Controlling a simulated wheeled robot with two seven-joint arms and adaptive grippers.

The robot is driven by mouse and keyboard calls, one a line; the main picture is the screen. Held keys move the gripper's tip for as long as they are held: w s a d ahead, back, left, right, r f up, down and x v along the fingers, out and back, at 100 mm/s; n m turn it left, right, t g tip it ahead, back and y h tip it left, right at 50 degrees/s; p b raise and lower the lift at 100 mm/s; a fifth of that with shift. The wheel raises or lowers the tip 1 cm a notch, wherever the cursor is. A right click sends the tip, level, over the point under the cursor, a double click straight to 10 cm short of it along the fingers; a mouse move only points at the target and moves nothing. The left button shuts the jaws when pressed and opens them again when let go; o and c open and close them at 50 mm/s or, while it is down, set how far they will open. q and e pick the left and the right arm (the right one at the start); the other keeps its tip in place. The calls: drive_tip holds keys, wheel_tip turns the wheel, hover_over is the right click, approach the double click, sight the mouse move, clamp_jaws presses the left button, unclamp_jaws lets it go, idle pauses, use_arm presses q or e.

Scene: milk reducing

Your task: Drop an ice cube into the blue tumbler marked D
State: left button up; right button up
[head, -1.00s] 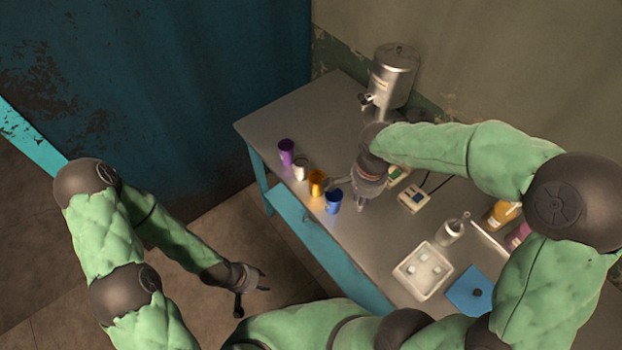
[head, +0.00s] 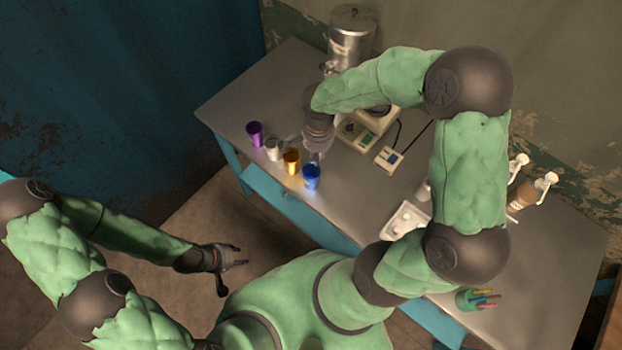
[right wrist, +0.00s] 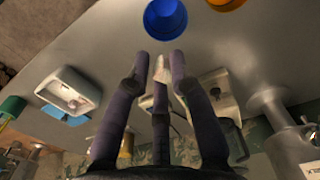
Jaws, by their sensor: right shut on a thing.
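The blue tumbler (head: 311,178) stands at the table's front edge, at the right end of a row of tumblers; its letter is not readable. In the right wrist view the blue tumbler (right wrist: 165,16) is at the top, just beyond my fingertips. My right gripper (right wrist: 160,62) is shut on a pale ice cube (right wrist: 161,70) between its fingers. In the head view my right gripper (head: 316,155) is just behind the blue tumbler, and the cube cannot be made out there. My left gripper (head: 234,270) is open and empty, off the table's front edge.
Beside it stand an orange tumbler (head: 291,161), a whitish cup (head: 273,150) and a purple tumbler (head: 255,134). A white ice tray (head: 404,219) is partly hidden by my right arm. A metal dispenser (head: 352,40), a scale (head: 357,138) and a small device (head: 388,159) stand behind.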

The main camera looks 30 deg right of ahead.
drive_tip(key=shift+f+b, duration=0.45)
drive_tip(key=shift+f, duration=0.65)
drive_tip(key=o, duration=0.8)
drive_tip(key=shift+r, duration=0.1)
wheel_tip(320, 180, up, 12)
drive_tip(key=shift+f, duration=0.1)
